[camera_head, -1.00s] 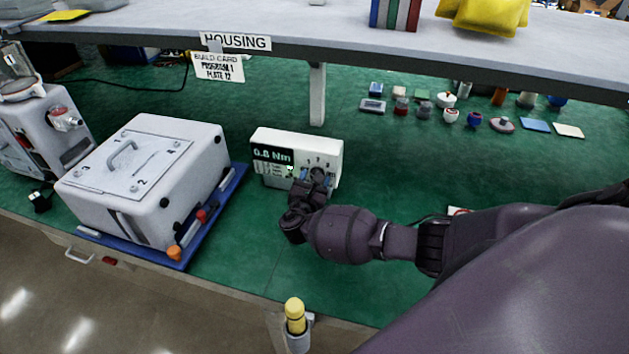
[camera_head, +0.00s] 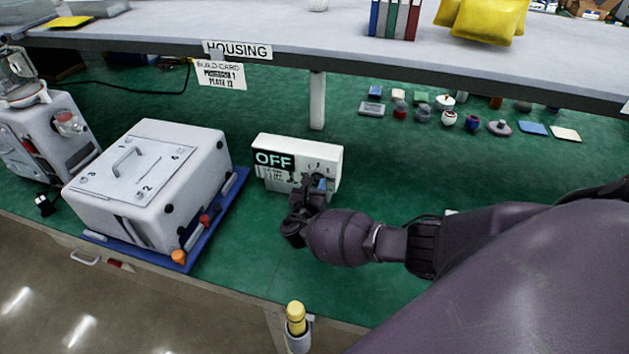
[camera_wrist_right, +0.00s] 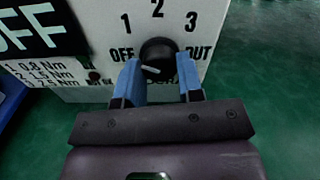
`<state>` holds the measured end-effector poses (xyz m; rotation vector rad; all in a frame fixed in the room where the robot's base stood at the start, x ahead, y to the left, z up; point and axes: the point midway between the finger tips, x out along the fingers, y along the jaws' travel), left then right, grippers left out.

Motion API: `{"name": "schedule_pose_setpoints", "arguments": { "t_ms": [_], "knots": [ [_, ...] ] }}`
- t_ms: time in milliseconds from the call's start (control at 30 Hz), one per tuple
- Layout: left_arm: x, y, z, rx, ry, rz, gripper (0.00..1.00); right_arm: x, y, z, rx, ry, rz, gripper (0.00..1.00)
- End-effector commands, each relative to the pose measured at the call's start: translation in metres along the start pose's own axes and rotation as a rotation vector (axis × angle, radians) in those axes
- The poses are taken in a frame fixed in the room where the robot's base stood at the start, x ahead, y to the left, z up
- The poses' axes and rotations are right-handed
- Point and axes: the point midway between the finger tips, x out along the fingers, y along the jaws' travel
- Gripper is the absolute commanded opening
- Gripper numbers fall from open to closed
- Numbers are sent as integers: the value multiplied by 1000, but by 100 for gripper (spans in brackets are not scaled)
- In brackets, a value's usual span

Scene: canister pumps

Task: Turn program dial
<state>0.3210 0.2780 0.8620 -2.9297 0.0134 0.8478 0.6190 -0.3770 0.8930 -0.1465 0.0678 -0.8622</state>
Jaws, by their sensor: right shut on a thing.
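The program dial (camera_wrist_right: 158,57) is a round black knob on the front of a white box, with OFF, 1, 2, 3 and OUT printed around it. A pale pointer line shows on the knob and lies toward the OFF side. The white control box (camera_head: 328,158) stands on the green bench in the head view, and its black display (camera_head: 274,160) reads OFF. My right gripper (camera_wrist_right: 160,78) has its two blue fingers on either side of the knob, shut on it. In the head view the right gripper (camera_head: 312,188) hides the dial. My left gripper is not in view.
A white housing (camera_head: 150,180) with numbered lid sits on a blue tray left of the box. A grey shelf (camera_head: 330,62) spans above the bench. Several small parts lie at the back right. A yellow-topped tool (camera_head: 296,318) stands at the front edge.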

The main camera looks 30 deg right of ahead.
Motion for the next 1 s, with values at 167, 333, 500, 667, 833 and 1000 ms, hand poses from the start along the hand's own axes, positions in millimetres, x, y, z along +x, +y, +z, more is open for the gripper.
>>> {"name": "schedule_pose_setpoints", "arguments": {
  "t_ms": [167,333,500,667,833,1000],
  "knots": [
    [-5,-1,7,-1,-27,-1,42,0,0,1,-152,1,0,11],
    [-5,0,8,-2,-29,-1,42,0,0,0,-281,0,-1,11],
    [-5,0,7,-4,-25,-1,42,0,0,0,-382,0,-1,11],
    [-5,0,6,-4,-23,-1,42,0,0,0,-445,-1,-1,11],
    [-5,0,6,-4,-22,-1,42,0,0,1,-479,-1,-1,11],
    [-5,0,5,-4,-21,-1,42,0,0,1,-489,-1,-1,11]
  ]
}}
